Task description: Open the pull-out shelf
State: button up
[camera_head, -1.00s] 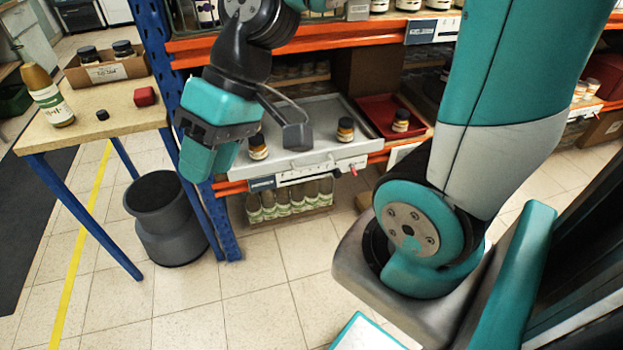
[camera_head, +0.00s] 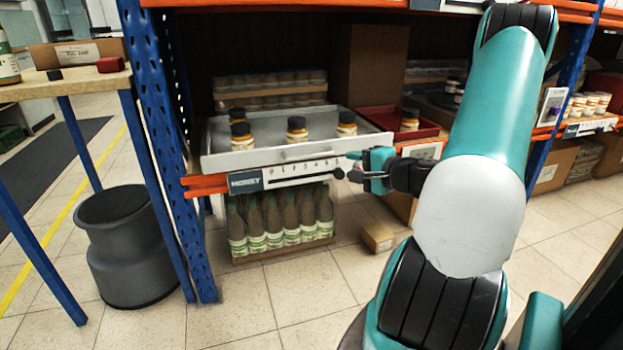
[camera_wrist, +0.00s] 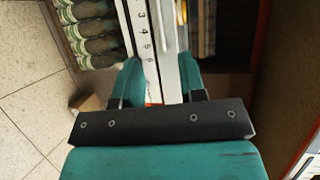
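The pull-out shelf is a grey metal tray (camera_head: 222,161) with several dark-lidded jars on it, in the orange-and-blue rack. My gripper (camera_head: 358,165) is at the right end of the shelf front. In the wrist view its teal fingers (camera_wrist: 160,82) are apart, with the numbered strip and the pale shelf edge (camera_wrist: 167,40) running between them. Whether they touch anything cannot be told.
A red tray (camera_head: 428,132) with a jar sits right of the grey one. A crate of bottles (camera_head: 283,240) stands below the shelf, with a small carton (camera_head: 377,237) on the floor. The floor in front is open.

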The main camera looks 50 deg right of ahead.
aim_at(313, 157)
jog(key=shift+m, duration=0.3)
jog(key=b+x, duration=0.1)
jog(key=x, duration=0.4)
jog(key=b+x, duration=0.1)
jog(key=x, duration=0.5)
jog(key=d+b+x, duration=0.1)
jog(key=x, duration=0.5)
jog(key=shift+s+d+f, duration=0.1)
jog(key=shift+f, duration=0.2)
jog(key=shift+c, duration=0.5)
grip_shut()
